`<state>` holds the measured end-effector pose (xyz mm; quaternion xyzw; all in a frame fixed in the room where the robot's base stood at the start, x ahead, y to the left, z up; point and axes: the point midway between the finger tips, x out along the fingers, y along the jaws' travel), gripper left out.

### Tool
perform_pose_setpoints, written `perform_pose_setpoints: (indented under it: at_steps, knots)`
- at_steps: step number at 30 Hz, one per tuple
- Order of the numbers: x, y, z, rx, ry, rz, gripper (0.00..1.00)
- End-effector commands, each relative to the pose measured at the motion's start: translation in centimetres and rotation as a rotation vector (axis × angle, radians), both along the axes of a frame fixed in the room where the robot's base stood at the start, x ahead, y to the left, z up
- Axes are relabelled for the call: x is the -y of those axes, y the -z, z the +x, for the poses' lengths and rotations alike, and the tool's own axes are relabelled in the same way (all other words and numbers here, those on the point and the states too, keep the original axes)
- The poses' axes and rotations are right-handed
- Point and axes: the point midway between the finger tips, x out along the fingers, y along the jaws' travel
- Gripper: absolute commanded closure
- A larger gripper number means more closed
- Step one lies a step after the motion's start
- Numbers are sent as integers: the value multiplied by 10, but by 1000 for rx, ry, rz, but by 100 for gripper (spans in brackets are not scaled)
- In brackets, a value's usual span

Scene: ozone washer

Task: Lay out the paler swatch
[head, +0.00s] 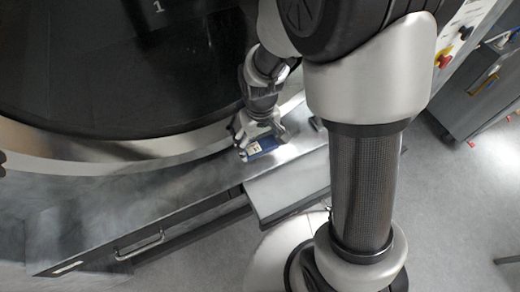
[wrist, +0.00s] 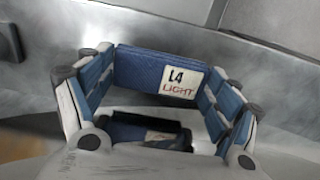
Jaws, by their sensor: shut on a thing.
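A dark blue denim swatch with a white label reading "L4 LIGHT" (wrist: 140,72) is between the fingers of my gripper (wrist: 158,92) in the wrist view. The fingers are shut on its left and right edges. In the head view my gripper (head: 258,132) is low over the metal ledge, with the blue swatch (head: 265,146) at its tips. Below the swatch in the wrist view is a dark, blurred shape with a pale label (wrist: 165,137); I cannot tell whether it is a reflection or another piece. No second swatch shows clearly for comparing shade.
The washer's large round dark door (head: 90,70) with its metal rim stands behind the ledge (head: 130,190). A flat grey shelf (head: 287,188) juts out in front, beside a drawer handle (head: 140,245). A control panel with a red button (head: 443,61) and a grey cabinet (head: 475,95) are at right.

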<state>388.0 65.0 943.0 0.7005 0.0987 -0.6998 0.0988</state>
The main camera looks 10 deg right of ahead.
Motion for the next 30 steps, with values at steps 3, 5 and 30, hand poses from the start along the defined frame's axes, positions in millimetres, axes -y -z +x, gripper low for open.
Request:
perform_pose_setpoints:
  at_steps: [3,5,30]
  knots:
    - [0,12,-1,-3,0,-1,41]
    - [0,22,-1,-4,0,-1,41]
    - [0,44,0,-1,0,0,0]
